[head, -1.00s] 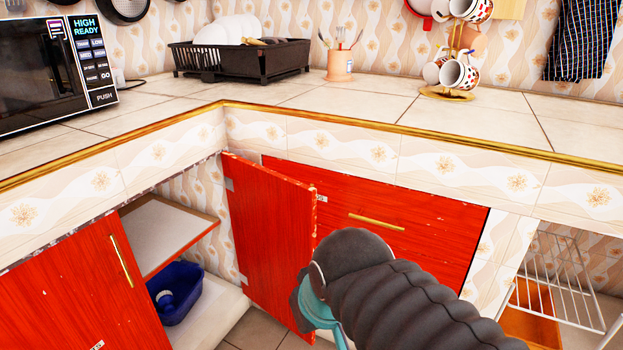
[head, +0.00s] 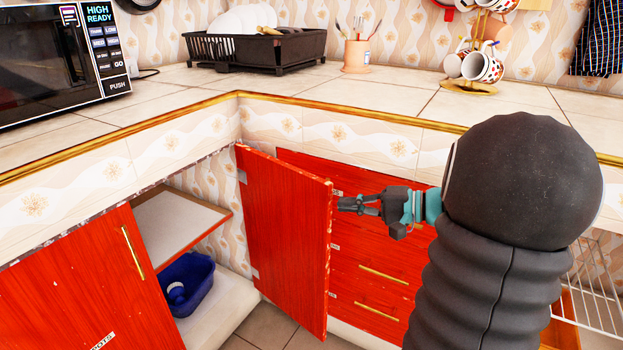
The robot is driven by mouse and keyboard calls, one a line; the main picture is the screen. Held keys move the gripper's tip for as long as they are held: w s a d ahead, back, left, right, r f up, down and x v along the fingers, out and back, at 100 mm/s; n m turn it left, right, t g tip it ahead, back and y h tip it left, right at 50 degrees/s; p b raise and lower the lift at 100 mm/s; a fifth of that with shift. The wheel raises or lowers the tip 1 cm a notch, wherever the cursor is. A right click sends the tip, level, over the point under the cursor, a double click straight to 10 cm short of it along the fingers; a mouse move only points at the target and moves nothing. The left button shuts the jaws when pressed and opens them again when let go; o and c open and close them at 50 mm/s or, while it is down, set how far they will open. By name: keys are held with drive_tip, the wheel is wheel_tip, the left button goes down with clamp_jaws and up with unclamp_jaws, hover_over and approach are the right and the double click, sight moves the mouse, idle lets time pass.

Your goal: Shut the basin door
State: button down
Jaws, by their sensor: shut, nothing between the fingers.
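The red basin door (head: 285,240) stands open at the inner corner of the counter, hinged on its left edge. Its face is toward me and its free edge is on the right. My gripper (head: 345,204) is shut and empty, just right of the door's free edge, pointing left. I cannot tell whether the fingertips touch the door.
A second red door (head: 90,295) with a gold handle is shut at the lower left. Red drawers (head: 375,275) lie behind my gripper. A microwave (head: 60,55), dish rack (head: 255,48) and mug stand (head: 470,86) are on the counter. A white wire rack (head: 595,290) is at the right.

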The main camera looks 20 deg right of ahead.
drive_tip(key=d+m+t, duration=0.1)
drive_tip(key=d+t, duration=0.2)
drive_tip(key=d, duration=0.4)
drive_tip(key=x, duration=1)
drive_tip(key=shift+w+d+r+p, duration=0.25)
drive_tip(key=shift+w+p, duration=0.15)
drive_tip(key=shift+w, duration=0.2)
drive_tip(key=shift+s+a+f, duration=0.1)
